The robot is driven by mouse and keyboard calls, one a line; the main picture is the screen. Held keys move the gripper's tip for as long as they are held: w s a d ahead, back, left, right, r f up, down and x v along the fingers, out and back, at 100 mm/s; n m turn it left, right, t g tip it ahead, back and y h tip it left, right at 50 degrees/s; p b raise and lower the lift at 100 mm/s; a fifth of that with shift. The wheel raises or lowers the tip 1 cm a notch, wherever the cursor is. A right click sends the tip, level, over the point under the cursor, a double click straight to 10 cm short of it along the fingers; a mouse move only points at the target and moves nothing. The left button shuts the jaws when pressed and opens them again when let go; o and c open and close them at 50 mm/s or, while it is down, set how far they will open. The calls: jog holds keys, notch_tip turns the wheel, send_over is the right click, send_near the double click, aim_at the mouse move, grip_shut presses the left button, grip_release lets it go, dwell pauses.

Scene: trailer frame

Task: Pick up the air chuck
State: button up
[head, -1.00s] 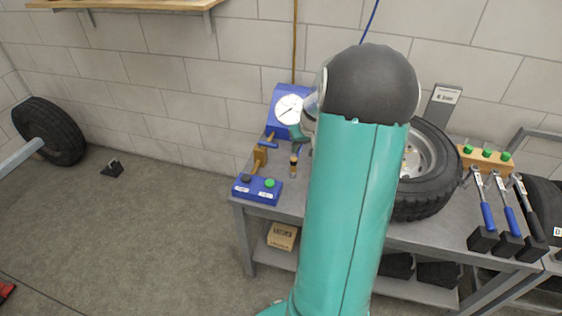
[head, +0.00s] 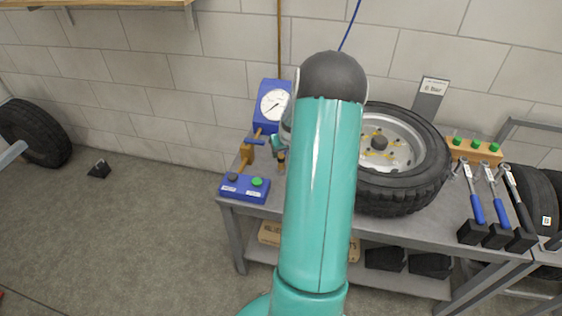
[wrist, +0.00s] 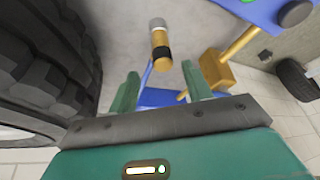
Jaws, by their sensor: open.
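The air chuck, a brass cylinder with a black band and a silver end, shows in the wrist view (wrist: 160,46) just beyond and between my fingertips. A thin blue hose runs from it. In the head view my gripper (head: 277,141) is mostly hidden behind my arm, near the chuck.
A tyre (head: 405,190) lies right of my arm and fills the wrist view's left side.

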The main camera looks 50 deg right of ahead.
aim_at(281, 156)
jog(key=x, duration=0.5)
jog(key=shift+w+a+f, duration=0.1)
jog(key=shift+a+f, duration=0.15)
grip_shut()
jog(key=shift+r, duration=0.15)
